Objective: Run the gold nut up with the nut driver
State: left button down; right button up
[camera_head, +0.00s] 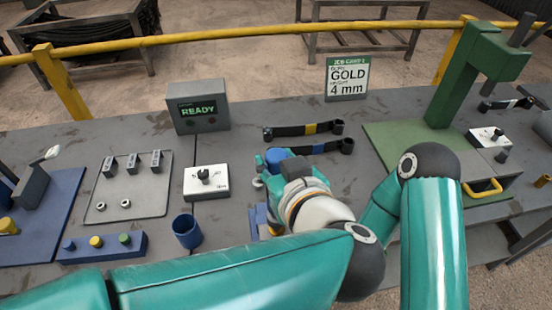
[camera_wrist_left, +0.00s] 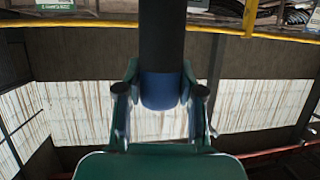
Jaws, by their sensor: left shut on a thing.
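My left gripper (camera_head: 268,168) is above the middle of the bench. In the left wrist view, the left gripper (camera_wrist_left: 160,105) is shut on a black shaft with a blue end (camera_wrist_left: 162,90), seemingly the nut driver; its blue end (camera_head: 277,157) also shows in the head view. The shaft's far end is out of the wrist view. A small gold piece (camera_head: 96,241), perhaps the gold nut, sits between a blue and a green one on a blue block (camera_head: 75,254). It is well left of the gripper. My right gripper is not in view.
The job card (camera_head: 347,78) reads GOLD, 4 mm. A grey box (camera_head: 198,106) reads READY. Two black banded tools (camera_head: 295,130) lie behind my gripper. A blue cup (camera_head: 187,231) and a grey plate (camera_head: 135,205) are left. A green press (camera_head: 462,75) stands right.

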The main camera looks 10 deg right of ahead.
pick_arm(q)
jog(key=shift+r+p, duration=0.1)
jog(key=shift+p, duration=0.4)
dwell(0.8)
jog(key=c, duration=1.3)
grip_release()
grip_shut()
